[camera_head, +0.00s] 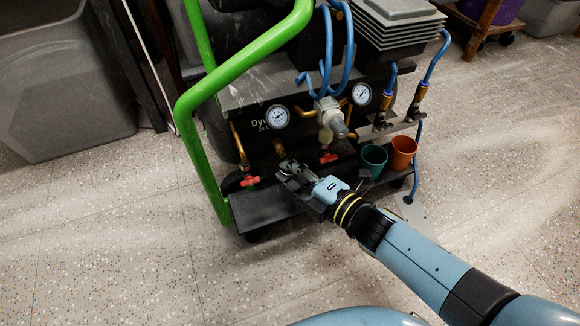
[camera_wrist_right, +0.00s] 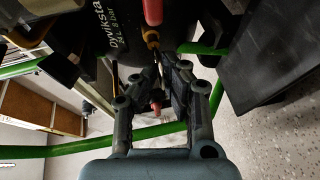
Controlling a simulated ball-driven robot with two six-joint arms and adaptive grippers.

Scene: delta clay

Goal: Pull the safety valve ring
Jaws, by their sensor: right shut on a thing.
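The green-framed air compressor (camera_head: 262,130) stands on the floor with gauges and brass fittings on its front. My right gripper (camera_head: 287,168) reaches in from the lower right to the front of the compressor, just below a brass fitting (camera_head: 278,147) between two red valve handles. In the right wrist view, my gripper (camera_wrist_right: 165,68) has its fingertips close together beside a brass fitting (camera_wrist_right: 151,40) with a red handle (camera_wrist_right: 152,12). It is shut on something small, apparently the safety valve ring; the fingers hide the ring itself. My left gripper is not in view.
A red valve handle (camera_head: 250,181) is left of my gripper, another (camera_head: 328,158) right. A green cup (camera_head: 374,158) and an orange cup (camera_head: 402,152) stand close to my arm. The green tube frame (camera_head: 188,130) rises at left. Open floor (camera_head: 130,250) lies in front.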

